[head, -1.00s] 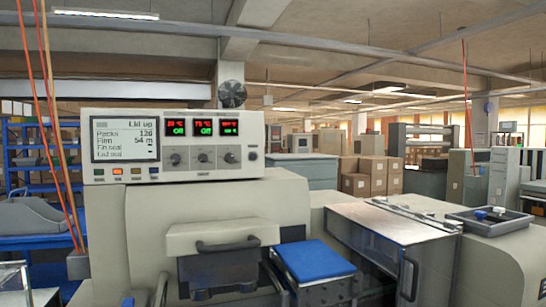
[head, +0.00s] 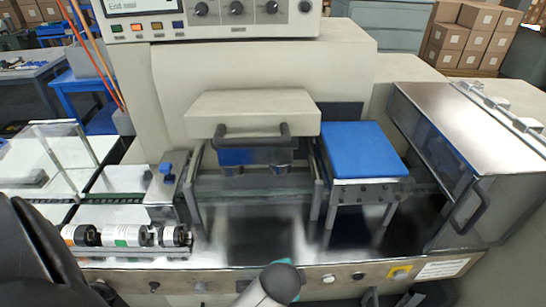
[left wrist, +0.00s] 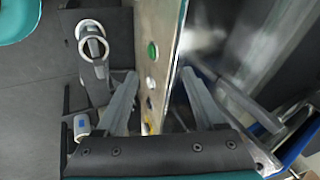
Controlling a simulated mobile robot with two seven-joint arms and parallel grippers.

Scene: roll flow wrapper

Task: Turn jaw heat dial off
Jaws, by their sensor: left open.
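The wrapper's control panel (head: 130,29) is at the top left of the head view, cut off by the upper edge. Three dark round dials stand in a row on it: left (head: 201,9), middle (head: 236,8) and right (head: 271,7). Their labels are too small to read, so I cannot tell which is the jaw heat dial. The readouts above them are out of frame. In the left wrist view my left gripper (left wrist: 159,73) is open and empty, beside the machine's front strip with a green button (left wrist: 153,51). My right gripper is not in view.
A grey cover with a black handle (head: 250,136) and a blue pad (head: 362,150) sit below the panel. A clear-sided lid with a handle (head: 468,207) is at right. Rollers (head: 118,235) lie at lower left. Buttons line the front strip (head: 340,279).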

